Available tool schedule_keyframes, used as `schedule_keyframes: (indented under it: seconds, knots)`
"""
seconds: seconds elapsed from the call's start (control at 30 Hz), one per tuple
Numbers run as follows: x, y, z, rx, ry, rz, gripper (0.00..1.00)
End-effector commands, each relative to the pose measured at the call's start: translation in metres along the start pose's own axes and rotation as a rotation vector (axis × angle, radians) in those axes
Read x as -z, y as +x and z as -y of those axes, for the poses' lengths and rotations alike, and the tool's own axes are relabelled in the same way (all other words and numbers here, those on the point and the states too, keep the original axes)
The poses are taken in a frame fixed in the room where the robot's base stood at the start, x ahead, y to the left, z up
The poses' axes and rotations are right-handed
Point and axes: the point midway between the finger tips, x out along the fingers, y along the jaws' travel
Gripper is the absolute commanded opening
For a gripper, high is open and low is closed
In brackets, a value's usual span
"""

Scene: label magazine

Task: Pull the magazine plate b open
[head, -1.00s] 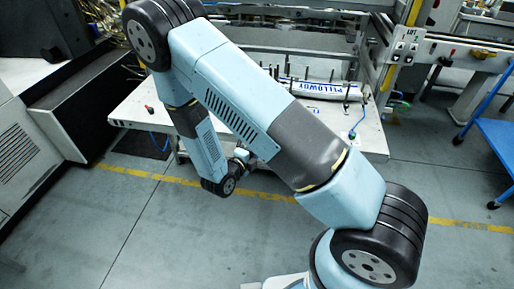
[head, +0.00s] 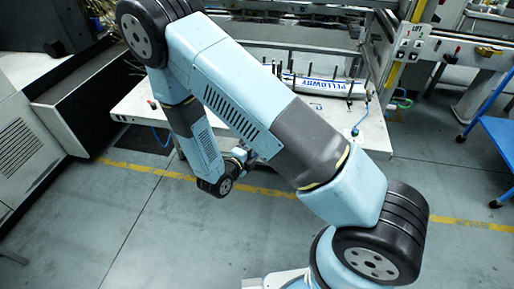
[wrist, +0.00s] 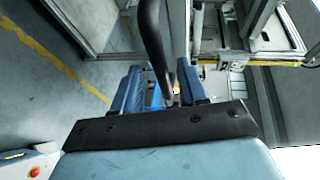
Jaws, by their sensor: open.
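A white machine table (head: 130,112) with a printed white-and-blue label stack (head: 325,86) and several thin upright posts stands behind my arm in the head view. I cannot make out which part is magazine plate b; my arm hides much of the table's front. My gripper (head: 248,156) is small and partly hidden in front of the table's front edge. In the wrist view my gripper (wrist: 160,84) has its two blue fingers apart. A thick dark curved bar (wrist: 151,40) runs down from the top edge into the space between them; whether it touches either finger cannot be told.
A grey cabinet (head: 30,140) stands at the left and a blue cart (head: 500,140) at the right. A metal frame post (head: 385,50) rises behind the table's right side. The grey floor with a yellow line is clear in front.

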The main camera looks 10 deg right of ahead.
Motion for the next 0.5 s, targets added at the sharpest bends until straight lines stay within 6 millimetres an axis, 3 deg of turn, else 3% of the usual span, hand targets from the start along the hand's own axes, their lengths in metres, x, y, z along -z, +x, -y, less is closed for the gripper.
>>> schedule_keyframes:
  seconds: [0.3,0.5]
  knots:
    - [-0.001,-0.064,-0.001,-0.002,-0.001,0.005,0.42]
    - [-0.001,-0.096,-0.001,-0.002,0.0,0.005,0.42]
